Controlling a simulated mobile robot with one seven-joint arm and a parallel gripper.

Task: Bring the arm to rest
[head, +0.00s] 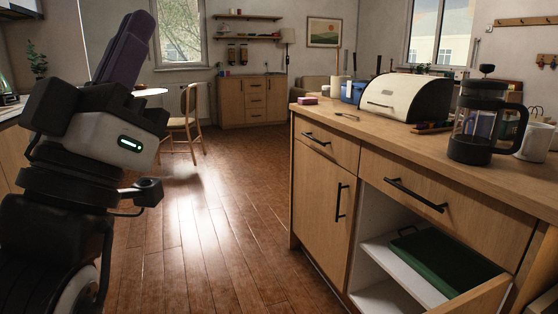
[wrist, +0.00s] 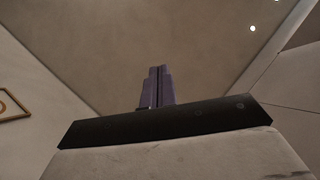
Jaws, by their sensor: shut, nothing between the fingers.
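My arm stands folded at the left of the head view. My gripper (head: 130,35) points up at the top of it, with its dark purple fingers together. In the wrist view the gripper (wrist: 157,72) is shut and empty, pointing up toward the bare ceiling. Nothing touches the fingers in either view. The arm is apart from the counter (head: 440,165) on the right.
The counter holds a French press (head: 470,140), a white mug (head: 535,142), a bread box (head: 408,97) and a fork (head: 347,116). The cabinet below is open, with a green tray (head: 445,260) inside. Wooden floor (head: 215,235) is clear in the middle. A chair (head: 187,120) stands beyond.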

